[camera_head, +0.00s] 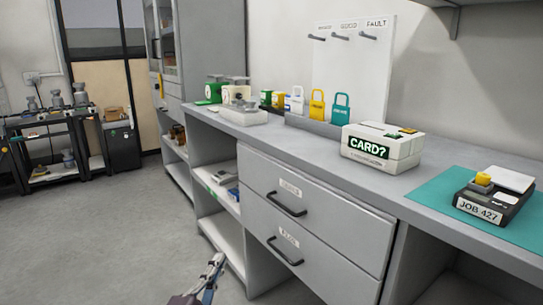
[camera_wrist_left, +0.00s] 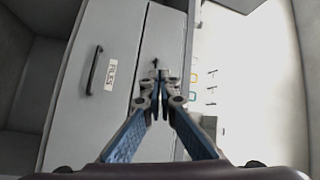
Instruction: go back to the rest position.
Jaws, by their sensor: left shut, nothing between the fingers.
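My left gripper (camera_head: 216,261) is low at the bottom of the head view, in front of the grey counter's drawers and apart from them. In the left wrist view my left gripper (camera_wrist_left: 160,70) has its fingertips together with nothing between them. Behind it in that view are a drawer front with a dark handle (camera_wrist_left: 93,70) and a white label (camera_wrist_left: 111,72). My right gripper is in neither view.
The grey counter (camera_head: 290,150) bears a "CARD?" machine (camera_head: 375,160), several padlocks, green and white scales (camera_head: 212,90), and a "JOB 427" tray (camera_head: 490,208) on a teal mat (camera_head: 430,195). Both drawers (camera_head: 310,203) look shut. Open floor (camera_head: 110,230) lies left.

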